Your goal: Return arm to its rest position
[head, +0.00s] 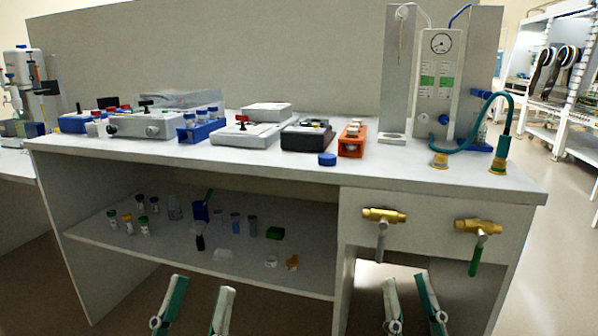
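My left gripper (203,285) is at the bottom of the head view, left of the middle. Its two fingers stand apart with nothing between them, in front of the bench's lower shelf. My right gripper (405,280) is at the bottom, right of the middle, below the bench's front panel. Its two fingers are also apart and empty. Both grippers point away from me toward the bench and appear clear of it. The rest of both arms is out of view.
The white bench (275,166) holds several instruments, an orange rack (352,142) and a blue cap (327,160). Its lower shelf (100,236) carries vials and small items. Two brass valves (384,216) (478,227) project from the front panel. Open floor lies at the right.

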